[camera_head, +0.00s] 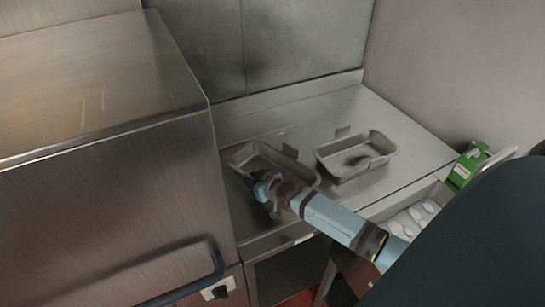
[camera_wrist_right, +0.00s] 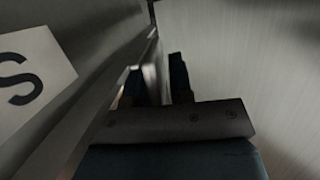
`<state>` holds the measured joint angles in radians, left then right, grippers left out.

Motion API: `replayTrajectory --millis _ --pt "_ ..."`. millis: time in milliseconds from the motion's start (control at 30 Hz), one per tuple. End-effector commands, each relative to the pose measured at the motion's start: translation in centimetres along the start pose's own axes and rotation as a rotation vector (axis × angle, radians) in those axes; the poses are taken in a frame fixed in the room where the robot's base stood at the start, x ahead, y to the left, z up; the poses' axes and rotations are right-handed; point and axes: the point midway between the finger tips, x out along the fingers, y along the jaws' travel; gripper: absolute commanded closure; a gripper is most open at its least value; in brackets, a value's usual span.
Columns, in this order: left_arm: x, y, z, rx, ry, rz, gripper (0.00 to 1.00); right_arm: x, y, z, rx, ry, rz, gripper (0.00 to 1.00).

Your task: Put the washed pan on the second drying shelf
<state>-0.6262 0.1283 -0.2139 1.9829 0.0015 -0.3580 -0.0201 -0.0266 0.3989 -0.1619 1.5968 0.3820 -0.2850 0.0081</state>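Two grey metal pans show in the head view. The left pan (camera_head: 306,173) lies on the steel counter beside the large metal housing. The right pan (camera_head: 364,169) stands on the counter further right, with a dark patch inside. Each has a small plate at its back rim. My right gripper (camera_head: 258,184) is at the front left of the left pan and hides part of it. In the wrist view my right gripper's fingers (camera_wrist_right: 157,82) stand apart, with a thin light edge between them; contact is unclear. My left gripper and the drying shelf cannot be made out.
A large steel housing (camera_head: 100,150) with a dark handle (camera_head: 190,285) fills the left. A green carton (camera_head: 467,165) and a tray with several white items (camera_head: 418,214) are at the right. Bare counter (camera_head: 415,125) lies behind the right pan. A white "S" label (camera_wrist_right: 30,80) is close in the wrist view.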

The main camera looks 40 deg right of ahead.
Motion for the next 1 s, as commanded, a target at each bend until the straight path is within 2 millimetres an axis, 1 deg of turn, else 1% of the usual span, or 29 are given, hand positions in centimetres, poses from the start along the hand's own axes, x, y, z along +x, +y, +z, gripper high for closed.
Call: replayTrajectory --millis 33,67,100,500,667,767,867,1000 --pt "0.0 0.0 0.0 0.000 0.000 0.000 0.66 0.0 0.0 0.0 0.000 0.000 0.000 0.92" --pt "0.0 0.0 0.0 0.000 0.000 0.000 0.66 0.0 0.0 0.0 0.000 0.000 0.000 0.98" --pt "0.0 0.0 0.0 0.000 0.000 0.000 0.66 0.0 0.0 0.0 0.000 0.000 0.000 1.00" --pt "0.0 0.0 0.0 0.000 0.001 0.000 0.66 -0.1 0.0 -0.2 -0.002 0.002 0.000 1.00" --pt "0.1 0.0 0.0 0.000 0.002 0.000 0.66 -0.3 0.0 -1.1 -0.003 0.005 0.000 1.00" --pt "0.2 -0.1 0.0 0.000 0.003 0.000 0.66 -0.8 0.0 -2.3 -0.004 0.006 0.000 1.00" --pt "0.4 -0.1 0.2 0.000 0.004 0.000 0.66 -1.5 0.1 -4.4 -0.003 0.007 0.000 1.00" --pt "0.7 0.0 0.5 0.000 0.003 0.002 0.66 -3.0 0.0 -8.3 -0.004 0.010 0.000 1.00"
